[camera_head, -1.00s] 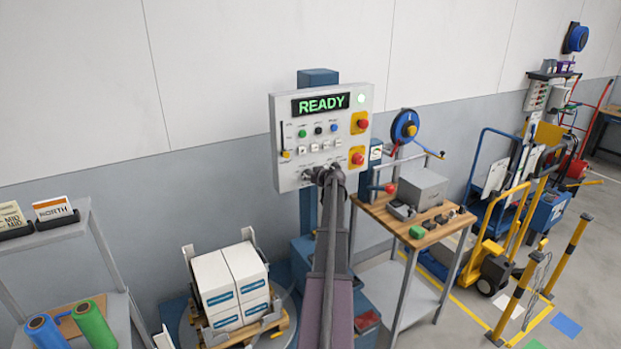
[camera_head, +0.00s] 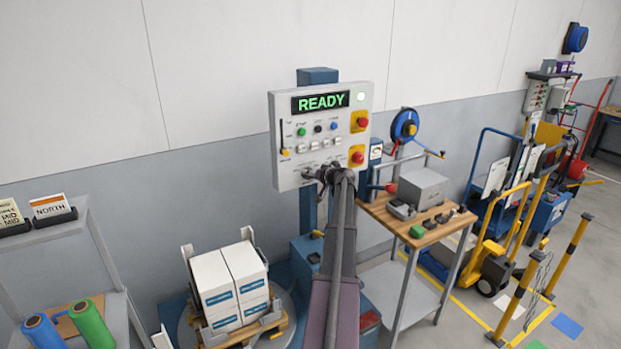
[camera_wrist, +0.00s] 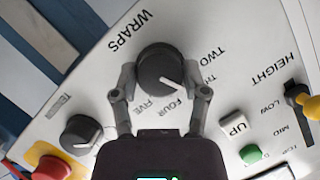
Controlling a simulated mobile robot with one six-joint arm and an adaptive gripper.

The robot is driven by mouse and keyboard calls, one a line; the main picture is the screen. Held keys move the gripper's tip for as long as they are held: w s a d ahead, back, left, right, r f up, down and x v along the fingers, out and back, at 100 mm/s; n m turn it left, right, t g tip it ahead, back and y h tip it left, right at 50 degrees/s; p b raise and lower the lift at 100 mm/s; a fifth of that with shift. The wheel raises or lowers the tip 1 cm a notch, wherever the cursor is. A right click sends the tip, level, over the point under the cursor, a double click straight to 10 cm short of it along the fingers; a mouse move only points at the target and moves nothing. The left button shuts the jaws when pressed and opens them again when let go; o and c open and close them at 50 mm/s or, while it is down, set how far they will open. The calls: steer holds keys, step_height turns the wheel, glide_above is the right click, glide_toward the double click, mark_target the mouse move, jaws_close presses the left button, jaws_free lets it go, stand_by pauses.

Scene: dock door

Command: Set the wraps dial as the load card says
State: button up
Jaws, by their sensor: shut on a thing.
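The wraps dial (camera_wrist: 157,66) is a round black knob with a white pointer line, beneath the printed word WRAPS in the wrist view. Its pointer aims between THREE and FOUR, closer to FOUR. My gripper (camera_wrist: 163,84) has a finger on each side of the knob and is shut on it. In the head view my gripper (camera_head: 328,176) is at the lower edge of the control panel (camera_head: 284,112) and hides the dial. The panel display (camera_head: 320,101) reads READY. A cream card (camera_head: 10,213) on the left shelf shows MID twice; its other writing is cut off or too small to read.
In the wrist view, another black knob (camera_wrist: 81,132), a red button (camera_wrist: 50,168), the UP button (camera_wrist: 233,124) and the yellow height slider (camera_wrist: 304,99) surround the dial. A NORTH card (camera_head: 51,208) stands on the shelf. White boxes (camera_head: 232,285) sit on a pallet below the panel.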

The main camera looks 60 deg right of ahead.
stand_by(0.3)
steer(key=o, duration=1.1)
steer(key=shift+d, duration=0.1)
steer(key=shift+o, duration=0.2)
